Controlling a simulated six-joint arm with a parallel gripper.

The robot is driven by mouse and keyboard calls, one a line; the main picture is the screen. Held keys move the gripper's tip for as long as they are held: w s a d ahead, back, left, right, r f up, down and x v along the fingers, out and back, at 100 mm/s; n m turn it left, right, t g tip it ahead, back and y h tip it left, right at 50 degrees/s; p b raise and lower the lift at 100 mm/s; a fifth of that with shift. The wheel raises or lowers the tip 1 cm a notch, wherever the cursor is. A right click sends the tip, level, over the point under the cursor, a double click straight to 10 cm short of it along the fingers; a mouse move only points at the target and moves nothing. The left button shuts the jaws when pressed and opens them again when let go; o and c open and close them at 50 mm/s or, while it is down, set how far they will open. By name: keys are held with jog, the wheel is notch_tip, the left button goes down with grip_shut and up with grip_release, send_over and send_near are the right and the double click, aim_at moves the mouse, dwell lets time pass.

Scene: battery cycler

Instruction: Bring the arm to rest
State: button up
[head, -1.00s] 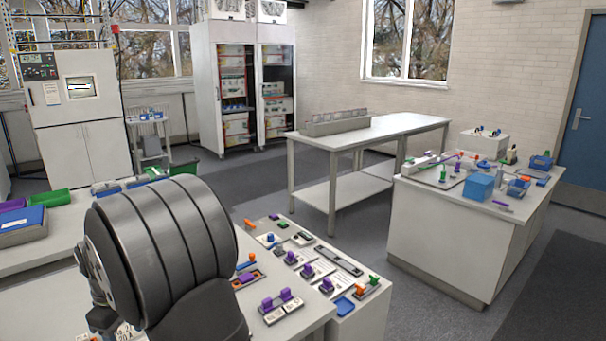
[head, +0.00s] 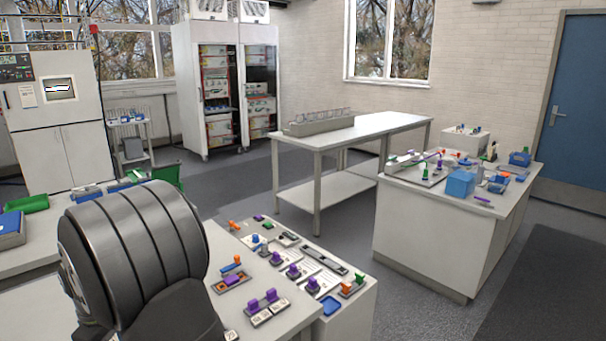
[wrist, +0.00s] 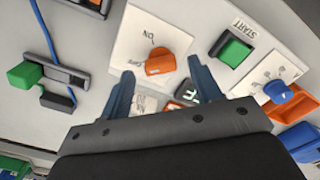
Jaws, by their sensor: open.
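My gripper (wrist: 161,68) shows in the wrist view with its two blue-grey fingers apart and nothing between them that I can see held. It is over a panel. An orange knob (wrist: 160,64) on a white plate marked ON lies beyond the fingertips; I cannot tell how far. A green START button (wrist: 234,50) is to the right of the right finger. In the head view my own dark arm fills the lower left, and the gripper is hidden there.
A bench with several coloured knobs and switches (head: 357,297) is right of my arm. A green block on a black fitting (wrist: 27,75) and a blue knob (wrist: 280,91) flank the gripper. A long table (head: 390,124) and a white cabinet (head: 420,235) stand beyond open grey floor.

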notch_tip(320, 180, up, 15)
notch_tip(320, 180, down, 17)
jog(key=m, duration=0.3)
jog(key=shift+r, duration=0.15)
jog(key=m, duration=0.4)
jog(key=shift+s+m, duration=0.1)
jog(key=shift+m, duration=0.3)
jog(key=m, duration=0.3)
jog(key=shift+m, duration=0.4)
jog(key=m, duration=0.4)
jog(key=shift+a, duration=0.1)
